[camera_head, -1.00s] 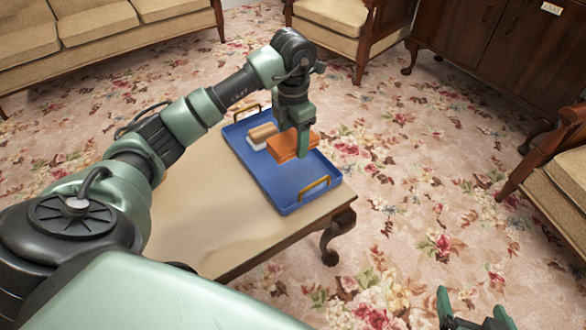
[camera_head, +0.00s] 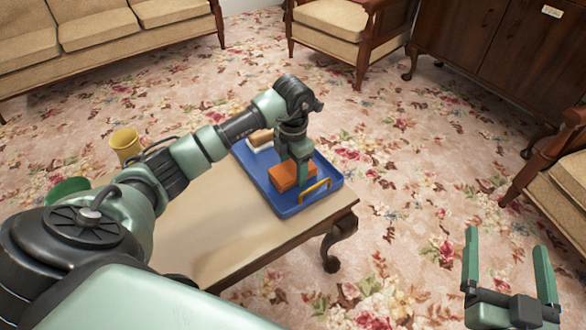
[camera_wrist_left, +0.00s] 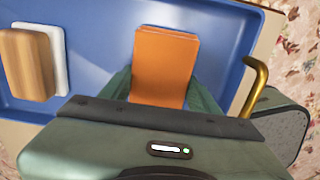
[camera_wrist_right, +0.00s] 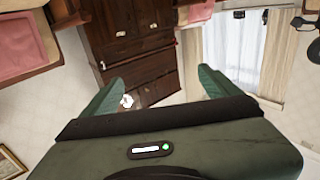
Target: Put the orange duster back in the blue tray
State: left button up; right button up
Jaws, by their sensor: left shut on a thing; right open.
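The orange duster (camera_head: 285,176) is at the blue tray (camera_head: 318,203), within its rim as seen from the head. My left gripper (camera_head: 303,180) is shut on the duster. In the left wrist view the duster (camera_wrist_left: 165,62) sits between the two green fingers, over the blue tray floor (camera_wrist_left: 100,50). I cannot tell whether its underside touches the tray floor. The tray lies on a low wooden table (camera_head: 215,225) and has brass handles. My right gripper (camera_head: 512,290) is open and empty, out over the carpet right of the table.
A white block with a wooden back (camera_head: 260,138) lies in the tray's far left part; it also shows in the left wrist view (camera_wrist_left: 28,65). A yellow pot (camera_head: 126,144) and a green bowl (camera_head: 68,188) are left of my left arm. Armchairs, sofa and cabinet (camera_head: 500,45) stand around.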

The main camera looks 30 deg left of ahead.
pick_arm(q)
jog(key=shift+f, duration=0.1)
jog(key=o, duration=1.3)
pick_arm(e)
jog(key=shift+r, duration=0.3)
